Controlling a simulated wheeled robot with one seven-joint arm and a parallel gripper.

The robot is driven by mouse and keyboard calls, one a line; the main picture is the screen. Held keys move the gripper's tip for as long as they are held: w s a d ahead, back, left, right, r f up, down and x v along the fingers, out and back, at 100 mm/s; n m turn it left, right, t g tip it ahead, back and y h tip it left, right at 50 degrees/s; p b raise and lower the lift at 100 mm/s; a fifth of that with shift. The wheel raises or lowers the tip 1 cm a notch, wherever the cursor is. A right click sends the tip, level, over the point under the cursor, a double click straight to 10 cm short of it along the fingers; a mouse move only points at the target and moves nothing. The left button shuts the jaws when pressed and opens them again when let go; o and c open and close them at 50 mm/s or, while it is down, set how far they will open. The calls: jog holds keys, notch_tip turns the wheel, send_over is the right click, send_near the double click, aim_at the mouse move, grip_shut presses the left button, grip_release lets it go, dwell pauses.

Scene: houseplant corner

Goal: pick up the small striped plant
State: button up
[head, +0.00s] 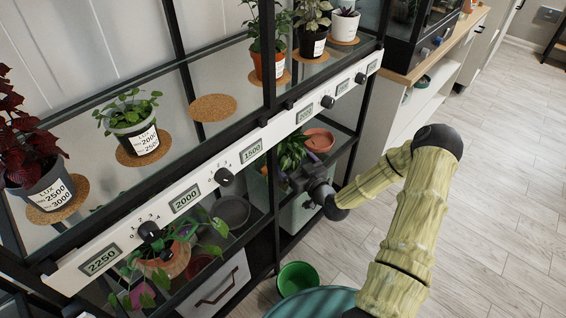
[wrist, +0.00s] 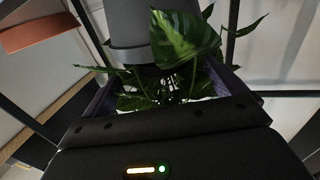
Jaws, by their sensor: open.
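My gripper (head: 303,182) reaches into the lower part of the rack, at a leafy green plant (head: 291,150). In the wrist view my gripper (wrist: 165,88) is open, with green leaves (wrist: 175,38) between and in front of its jaws. One broad leaf shows paler bands. A grey pot (wrist: 128,22) is beyond the leaves; nothing is clearly gripped. A small plant in a white pot (head: 344,27) stands on a cork mat on the upper shelf, far from my gripper. Its leaf markings are too small to read, so I cannot tell which plant is the striped one.
A terracotta bowl (head: 319,140) sits beside the leafy plant. A white panel with knobs (head: 190,197) and black rack posts border the opening. Several potted plants stand above on cork mats; one mat (head: 213,107) is empty. A green bowl (head: 298,278) is below. Floor is clear at right.

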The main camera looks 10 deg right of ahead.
aim_at(284, 156)
jog(key=x, duration=0.2)
jog(key=b+x, duration=0.1)
jog(key=x, duration=0.1)
jog(key=shift+w+a+f, duration=0.15)
jog(key=shift+a+f, duration=0.1)
jog(key=shift+a, duration=0.05)
jog(key=shift+w+a, duration=0.1)
jog(key=shift+w, duration=0.2)
jog(key=shift+r, duration=0.1)
jog(key=c, duration=1.2)
jog(key=shift+o, duration=0.2)
notch_tip(284, 156, up, 10)
jog(key=p, duration=0.2)
jog(key=shift+p, duration=0.4)
